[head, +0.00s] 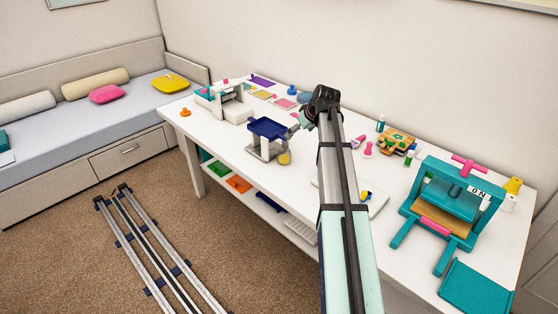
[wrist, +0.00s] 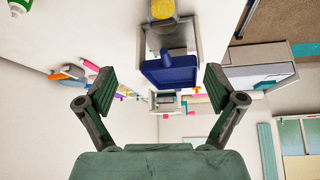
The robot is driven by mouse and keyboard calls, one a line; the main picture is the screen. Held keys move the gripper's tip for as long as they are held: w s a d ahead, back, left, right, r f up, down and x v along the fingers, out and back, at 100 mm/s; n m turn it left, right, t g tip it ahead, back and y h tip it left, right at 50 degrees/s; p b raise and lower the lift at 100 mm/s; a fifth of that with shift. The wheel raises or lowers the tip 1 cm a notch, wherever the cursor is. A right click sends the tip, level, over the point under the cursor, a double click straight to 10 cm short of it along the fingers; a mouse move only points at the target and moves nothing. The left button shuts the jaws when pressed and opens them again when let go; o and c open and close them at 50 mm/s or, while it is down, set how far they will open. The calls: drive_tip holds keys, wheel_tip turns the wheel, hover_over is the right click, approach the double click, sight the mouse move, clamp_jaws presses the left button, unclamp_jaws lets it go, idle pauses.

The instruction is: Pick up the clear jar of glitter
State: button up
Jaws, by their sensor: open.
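A small round container with yellow-gold contents (head: 284,158) stands on the white table, close beside the base of a device with a blue tray. It looks like the jar of glitter, but its details are too small to tell. In the wrist view it shows as a yellow round shape (wrist: 162,9), cut by the top edge. My gripper (wrist: 158,88) is open with nothing between its fingers. In the head view my gripper (head: 303,122) is partly hidden by my arm, above the table, to the right of the blue tray and apart from the container.
The blue-tray device (head: 267,129) stands close to my gripper; its blue tray (wrist: 170,70) lies between the fingers in the wrist view. A white machine (head: 225,102) stands farther left. A teal press (head: 445,200) and a patterned yellow box (head: 397,143) are on the right.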

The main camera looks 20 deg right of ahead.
drive_tip(key=p, duration=0.3)
approach(284, 151)
drive_tip(key=shift+w+a+f, duration=0.15)
drive_tip(key=shift+a+f, duration=0.05)
drive_tip(key=shift+f, duration=0.35)
drive_tip(key=shift+w+a+f, duration=0.15)
drive_tip(key=shift+a+f, duration=0.05)
drive_tip(key=shift+f, duration=0.35)
drive_tip(key=shift+a+p+x, duration=0.15)
drive_tip(key=shift+p+x, duration=0.25)
drive_tip(key=shift+x, duration=0.7)
drive_tip(key=shift+a+p+x, duration=0.15)
drive_tip(key=shift+p+x, duration=0.2)
drive_tip(key=shift+x, duration=0.7)
drive_tip(key=shift+w+f, duration=0.15)
drive_tip(key=shift+f, duration=0.35)
drive_tip(key=c, duration=1.4)
drive_tip(key=shift+r, duration=0.15)
